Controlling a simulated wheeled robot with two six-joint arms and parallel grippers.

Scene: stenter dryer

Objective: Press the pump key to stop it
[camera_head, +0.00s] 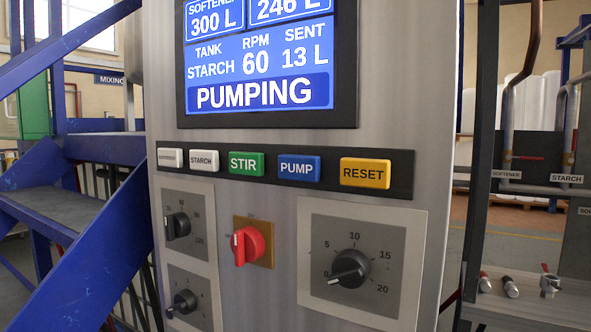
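The blue PUMP key (299,168) sits in a dark key strip on the front of a grey metal control cabinet (290,212). It is between the green STIR key (246,163) and the yellow RESET key (365,173). Two white keys are at the left of the strip, one reading STARCH (204,160). The screen (262,62) above reads PUMPING, tank STARCH, RPM 60, SENT 13 L, with 300 L and 246 L at the top. Neither of my grippers is in view.
Below the keys are a red rotary switch (248,244), a large black dial (349,268) and two smaller dials at the left. Blue metal stairs (75,215) stand left of the cabinet. Pipes and valves (549,283) labelled SOFTENER and STARCH are at the right.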

